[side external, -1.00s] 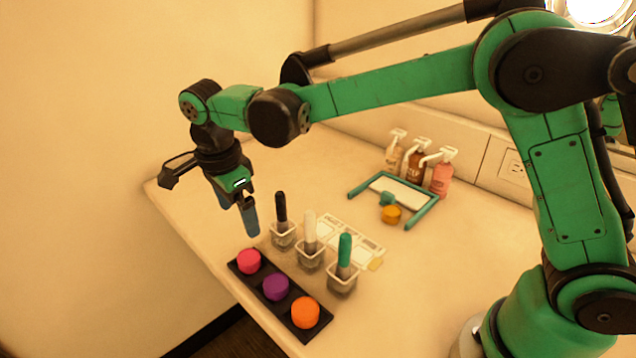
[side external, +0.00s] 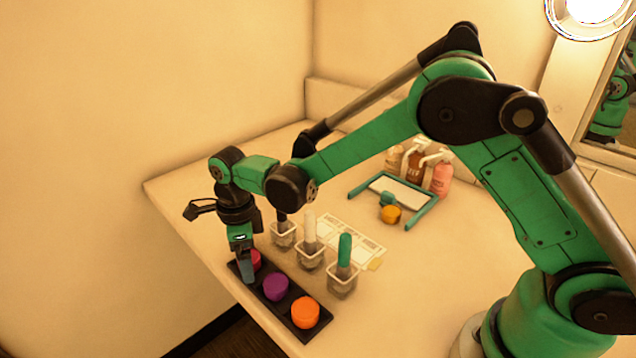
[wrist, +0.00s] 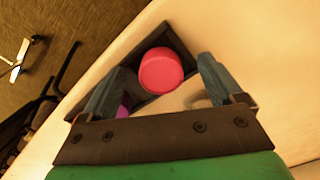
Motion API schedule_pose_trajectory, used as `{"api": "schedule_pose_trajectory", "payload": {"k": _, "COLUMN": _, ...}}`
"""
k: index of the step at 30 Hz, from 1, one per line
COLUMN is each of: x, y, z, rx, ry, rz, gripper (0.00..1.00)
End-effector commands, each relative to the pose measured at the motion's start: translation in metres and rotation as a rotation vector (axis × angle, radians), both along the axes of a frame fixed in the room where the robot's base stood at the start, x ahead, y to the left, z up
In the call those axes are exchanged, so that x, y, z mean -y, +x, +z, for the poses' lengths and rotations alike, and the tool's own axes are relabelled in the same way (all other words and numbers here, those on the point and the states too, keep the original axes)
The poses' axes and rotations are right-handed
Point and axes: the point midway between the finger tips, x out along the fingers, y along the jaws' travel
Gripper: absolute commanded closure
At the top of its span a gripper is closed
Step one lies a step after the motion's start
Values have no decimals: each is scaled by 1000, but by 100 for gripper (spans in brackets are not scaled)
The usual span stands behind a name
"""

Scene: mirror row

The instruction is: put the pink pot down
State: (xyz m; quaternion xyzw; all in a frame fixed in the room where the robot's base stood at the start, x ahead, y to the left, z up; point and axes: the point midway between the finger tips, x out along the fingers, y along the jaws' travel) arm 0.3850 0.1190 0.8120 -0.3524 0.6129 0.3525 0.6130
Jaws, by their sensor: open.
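The pink pot (side external: 256,259) sits at the far left end of the black tray (side external: 313,333), partly hidden behind my gripper in the side external view. In the wrist view the pink pot (wrist: 160,70) stands on the tray, between and just beyond my fingertips. My gripper (side external: 246,276) is low over that end of the tray. In the wrist view my gripper (wrist: 163,75) is open, with a finger on either side of the pot and gaps showing. I cannot tell whether a finger touches it.
A purple pot (side external: 276,287) and an orange pot (side external: 305,312) share the tray. Clear cups with a white-handled brush (side external: 310,228), a green-handled brush (side external: 345,249) and a dark one stand behind. A teal frame (side external: 420,215), a yellow pot (side external: 391,214) and pump bottles (side external: 441,180) are farther back.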

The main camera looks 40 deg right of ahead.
Motion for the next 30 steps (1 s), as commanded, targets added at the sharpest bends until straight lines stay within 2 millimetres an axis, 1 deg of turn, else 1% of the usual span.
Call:
{"api": "schedule_pose_trajectory", "payload": {"k": 6, "x": 0, "y": 0, "z": -1, "rx": 0, "ry": 0, "rz": 0, "gripper": 13}}
{"api": "schedule_pose_trajectory", "payload": {"k": 7, "x": 0, "y": 0, "z": -1, "rx": 0, "ry": 0, "rz": 0, "gripper": 19}}
{"api": "schedule_pose_trajectory", "payload": {"k": 8, "x": 0, "y": 0, "z": -1, "rx": 0, "ry": 0, "rz": 0, "gripper": 27}}
{"api": "schedule_pose_trajectory", "payload": {"k": 9, "x": 0, "y": 0, "z": 0, "rx": 0, "ry": 0, "rz": 0, "gripper": 39}}
{"api": "schedule_pose_trajectory", "payload": {"k": 11, "x": 0, "y": 0, "z": 0, "rx": 0, "ry": 0, "rz": 0, "gripper": 56}}
{"api": "schedule_pose_trajectory", "payload": {"k": 12, "x": 0, "y": 0, "z": 0, "rx": 0, "ry": 0, "rz": 0, "gripper": 67}}
{"api": "schedule_pose_trajectory", "payload": {"k": 14, "x": 0, "y": 0, "z": 0, "rx": 0, "ry": 0, "rz": 0, "gripper": 84}}
{"api": "schedule_pose_trajectory", "payload": {"k": 15, "x": 0, "y": 0, "z": 0, "rx": 0, "ry": 0, "rz": 0, "gripper": 96}}
{"api": "schedule_pose_trajectory", "payload": {"k": 16, "x": 0, "y": 0, "z": 0, "rx": 0, "ry": 0, "rz": 0, "gripper": 100}}
{"api": "schedule_pose_trajectory", "payload": {"k": 25, "x": 0, "y": 0, "z": 2, "rx": 0, "ry": 0, "rz": 0, "gripper": 100}}
{"api": "schedule_pose_trajectory", "payload": {"k": 28, "x": 0, "y": 0, "z": 9, "rx": 0, "ry": 0, "rz": 0, "gripper": 100}}
{"api": "schedule_pose_trajectory", "payload": {"k": 30, "x": 0, "y": 0, "z": 18, "rx": 0, "ry": 0, "rz": 0, "gripper": 100}}
